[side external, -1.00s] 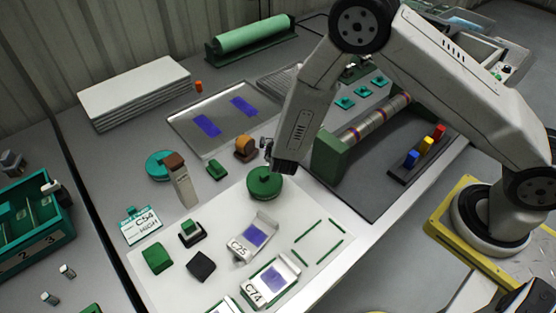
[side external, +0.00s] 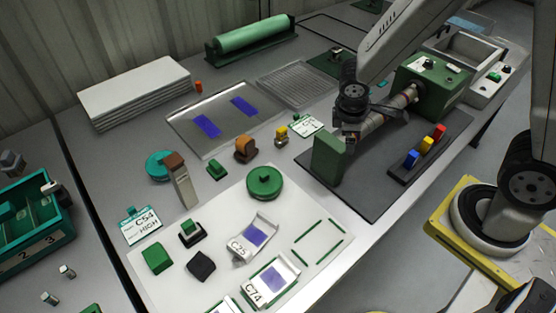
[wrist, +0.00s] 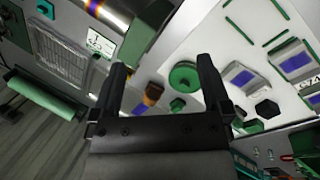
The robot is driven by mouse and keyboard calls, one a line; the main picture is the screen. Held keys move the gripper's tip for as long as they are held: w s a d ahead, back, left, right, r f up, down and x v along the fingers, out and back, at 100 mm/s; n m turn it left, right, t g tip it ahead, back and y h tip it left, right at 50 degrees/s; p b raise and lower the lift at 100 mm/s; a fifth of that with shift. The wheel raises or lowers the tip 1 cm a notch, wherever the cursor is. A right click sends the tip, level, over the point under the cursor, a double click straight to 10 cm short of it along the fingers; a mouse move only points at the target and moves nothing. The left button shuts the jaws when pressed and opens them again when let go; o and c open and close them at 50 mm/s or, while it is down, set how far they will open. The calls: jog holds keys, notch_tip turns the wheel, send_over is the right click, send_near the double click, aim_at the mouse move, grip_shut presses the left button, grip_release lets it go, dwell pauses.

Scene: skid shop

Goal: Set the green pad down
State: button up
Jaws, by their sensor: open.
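A square green pad (side external: 157,258) lies flat on the pale work mat (side external: 215,225) at the front left, next to a black pad (side external: 201,265). I cannot tell for certain which green piece the task means. My gripper (wrist: 161,66) is open with nothing between its fingers. In the side view my gripper (side external: 352,130) is above the green-ended roller machine, apart from the mat and both green pieces.
The roller machine (side external: 328,160) stands at the right on a dark base, with a tray of red, yellow and blue blocks (side external: 425,147) in front. A brown-topped post (side external: 180,180) rises left of the disc. A metal tray (side external: 215,145) lies behind.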

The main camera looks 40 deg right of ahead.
jog(key=s+r+m+y, duration=0.1)
jog(key=m, duration=0.1)
jog(key=s+a+r+m+t+y, duration=0.1)
jog(key=r+m, duration=0.1)
jog(key=m, duration=0.1)
jog(key=s+r+m+y, duration=0.1)
jog(key=m, duration=0.1)
jog(key=shift+s+a+r+m+t, duration=0.2)
jog(key=shift+s+m+t, duration=0.1)
jog(key=shift+m+t, duration=0.1)
